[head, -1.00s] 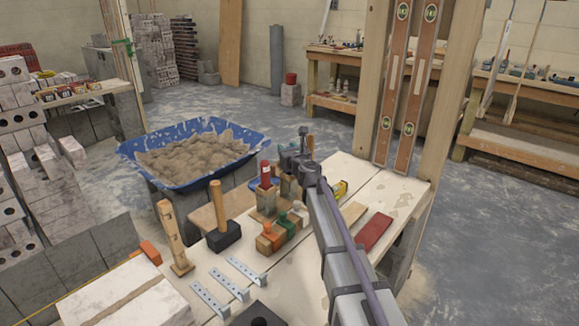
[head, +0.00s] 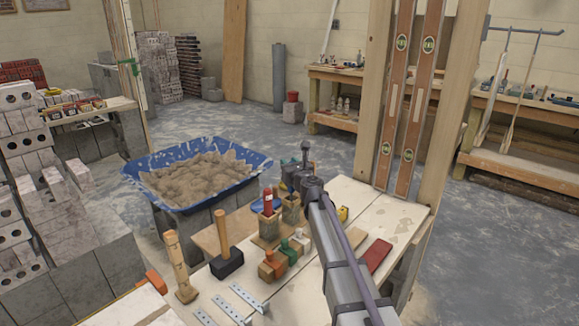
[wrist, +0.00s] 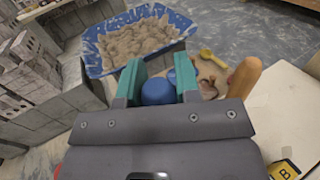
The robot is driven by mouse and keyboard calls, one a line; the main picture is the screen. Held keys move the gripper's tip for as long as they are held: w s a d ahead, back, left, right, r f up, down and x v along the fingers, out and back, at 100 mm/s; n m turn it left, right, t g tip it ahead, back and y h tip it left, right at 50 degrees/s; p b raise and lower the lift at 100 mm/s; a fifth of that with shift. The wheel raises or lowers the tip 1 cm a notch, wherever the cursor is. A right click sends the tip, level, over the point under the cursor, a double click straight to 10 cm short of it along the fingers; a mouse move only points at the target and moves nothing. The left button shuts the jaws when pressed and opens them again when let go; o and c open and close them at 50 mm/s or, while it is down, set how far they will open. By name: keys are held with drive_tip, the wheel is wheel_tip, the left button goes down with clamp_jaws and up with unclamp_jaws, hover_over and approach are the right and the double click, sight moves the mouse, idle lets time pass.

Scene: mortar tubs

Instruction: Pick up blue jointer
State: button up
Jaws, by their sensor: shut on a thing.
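My gripper (wrist: 155,78), with teal fingers, is shut on the blue jointer (wrist: 158,92). Its rounded blue end shows between the fingers in the wrist view; the rest is hidden. In the head view my gripper (head: 289,178) is above a wooden holder block (head: 291,212) at the back of the bench. I cannot make out the jointer's lower end there.
A holder with a red handle (head: 268,202) stands just left. Orange, green and white handled tools (head: 283,252) and a mallet (head: 226,265) are in front. A blue tub of mortar (head: 205,175) is behind left. A red slab (head: 376,255) lies right.

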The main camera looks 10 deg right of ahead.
wheel_tip(320, 180, up, 13)
drive_tip(key=p, duration=1.1)
drive_tip(key=o, duration=0.3)
clamp_jaws()
drive_tip(key=shift+a, duration=0.1)
